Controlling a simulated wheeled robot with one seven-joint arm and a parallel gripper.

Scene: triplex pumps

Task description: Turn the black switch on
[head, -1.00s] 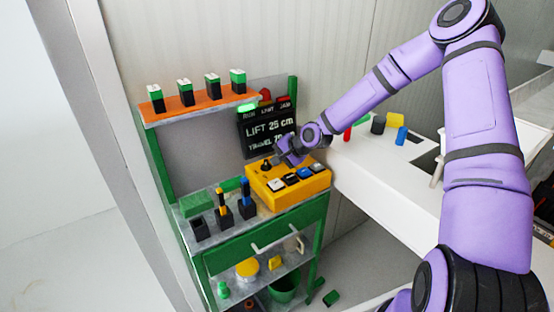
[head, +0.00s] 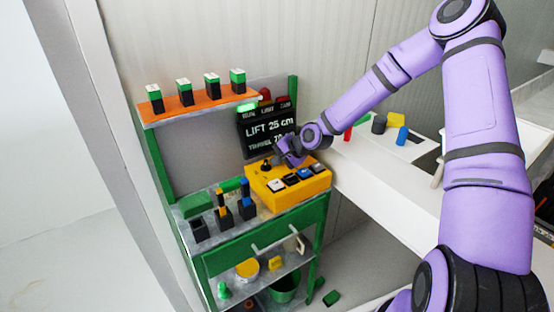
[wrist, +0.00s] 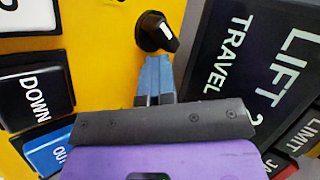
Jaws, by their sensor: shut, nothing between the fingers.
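The black switch (wrist: 156,32) is a round black knob with a white mark on its grip, set on the yellow control box. In the head view it is a small dark knob (head: 266,166) at the box's back left. My gripper (wrist: 157,60) is shut and empty, its blue fingertips right beside the knob's lower edge in the wrist view. I cannot tell whether they touch it. In the head view my gripper (head: 280,157) is over the back of the yellow box (head: 266,192).
A dark display (head: 266,132) reading LIFT 25 cm stands close behind my gripper. Push buttons, one marked DOWN (wrist: 35,103), line the box's front. A green bench (head: 262,238) carries the box. A white counter (head: 375,175) lies to the right.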

